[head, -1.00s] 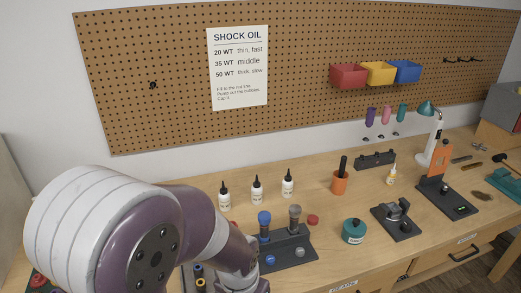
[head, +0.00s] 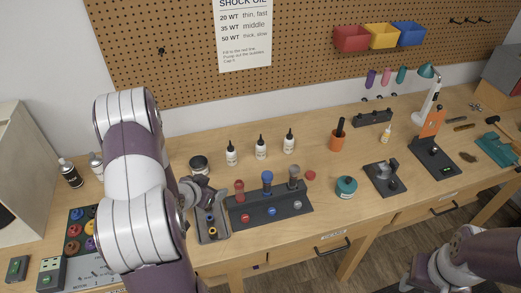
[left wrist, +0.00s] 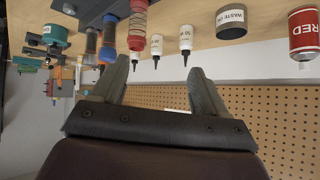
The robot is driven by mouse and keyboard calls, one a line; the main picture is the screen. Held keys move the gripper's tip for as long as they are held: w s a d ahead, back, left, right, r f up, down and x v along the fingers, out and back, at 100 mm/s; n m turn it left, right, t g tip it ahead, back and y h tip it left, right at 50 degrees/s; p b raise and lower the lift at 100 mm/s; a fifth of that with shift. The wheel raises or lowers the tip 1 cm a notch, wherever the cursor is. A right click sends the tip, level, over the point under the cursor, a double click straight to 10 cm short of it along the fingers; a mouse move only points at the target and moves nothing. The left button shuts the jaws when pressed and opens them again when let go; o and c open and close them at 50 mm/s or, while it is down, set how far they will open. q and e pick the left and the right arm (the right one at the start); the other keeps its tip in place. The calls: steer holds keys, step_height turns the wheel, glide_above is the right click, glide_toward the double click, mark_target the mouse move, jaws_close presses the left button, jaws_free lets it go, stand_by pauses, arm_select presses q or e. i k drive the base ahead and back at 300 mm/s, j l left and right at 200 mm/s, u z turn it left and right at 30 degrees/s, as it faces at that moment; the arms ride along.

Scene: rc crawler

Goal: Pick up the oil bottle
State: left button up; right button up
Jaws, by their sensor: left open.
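Three small white oil bottles with black pointed caps stand upright in a row on the bench: left (head: 231,154), middle (head: 261,148) and right (head: 289,142). My left gripper (head: 203,190) is in front and left of them, apart from them, partly hidden by its own arm. In the left wrist view, which is upside down, its jaws (left wrist: 160,68) are open with nothing between them.
A shock stand (head: 270,207) with red, blue and grey shocks stands in front of the bottles. A dark waste-oil cup (head: 199,165) is left of them. A teal jar (head: 346,187) and orange cup (head: 337,140) stand to the right. The pegboard (head: 300,50) rises behind.

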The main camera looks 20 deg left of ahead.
mark_target(260, 147)
steer(key=i+l, duration=0.15)
steer(key=i, duration=0.85)
